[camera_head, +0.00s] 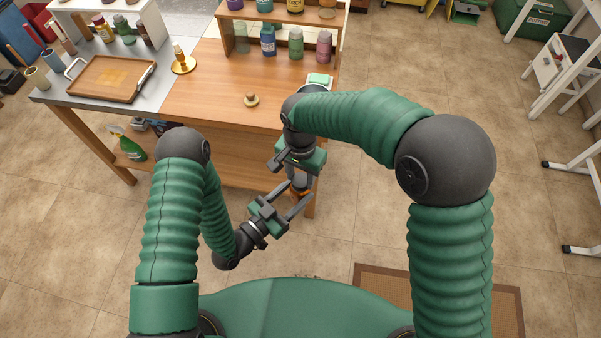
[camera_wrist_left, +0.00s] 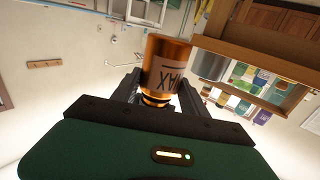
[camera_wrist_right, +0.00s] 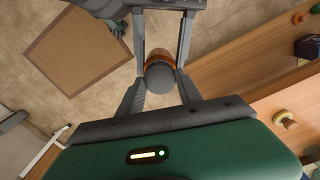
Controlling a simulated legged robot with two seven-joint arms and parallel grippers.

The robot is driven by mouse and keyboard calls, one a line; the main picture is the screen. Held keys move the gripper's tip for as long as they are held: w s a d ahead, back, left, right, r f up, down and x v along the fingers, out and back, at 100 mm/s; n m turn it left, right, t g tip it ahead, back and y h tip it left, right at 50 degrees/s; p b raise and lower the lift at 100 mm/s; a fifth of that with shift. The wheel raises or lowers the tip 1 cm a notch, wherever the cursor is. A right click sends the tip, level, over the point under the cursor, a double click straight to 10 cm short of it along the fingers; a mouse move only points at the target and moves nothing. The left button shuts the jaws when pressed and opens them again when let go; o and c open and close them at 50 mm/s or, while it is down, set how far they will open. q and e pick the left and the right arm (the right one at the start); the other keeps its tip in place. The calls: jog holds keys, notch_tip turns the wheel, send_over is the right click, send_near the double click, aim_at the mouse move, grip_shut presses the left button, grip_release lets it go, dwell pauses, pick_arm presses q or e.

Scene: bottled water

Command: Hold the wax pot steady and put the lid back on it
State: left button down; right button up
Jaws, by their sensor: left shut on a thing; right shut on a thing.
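The wax pot, an amber jar with a tan WAX label, is between my left gripper's fingers in the left wrist view (camera_wrist_left: 165,65). Its label reads upside down there. In the head view only a bit of its orange body (camera_head: 300,193) shows. My left gripper (camera_head: 296,191) is shut on the pot, in the air in front of the bench. My right gripper (camera_head: 298,177) comes down from above and is shut on the grey round lid (camera_wrist_right: 160,80). The lid lines up over the pot, with orange showing past its edge. I cannot tell whether they touch.
The wooden bench (camera_head: 215,85) stands just beyond both grippers. A small tan knobbed piece (camera_head: 251,100) lies near its front edge. A tray (camera_head: 112,78), a brass stand (camera_head: 183,64) and a shelf of jars are farther back. A brown mat (camera_head: 500,298) lies on the floor.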

jog(key=shift+f, duration=0.15)
jog(key=m, duration=0.7)
jog(key=o, duration=1.3)
jog(key=shift+c, duration=0.2)
jog(key=shift+r, duration=2.3)
jog(key=shift+c, duration=0.3)
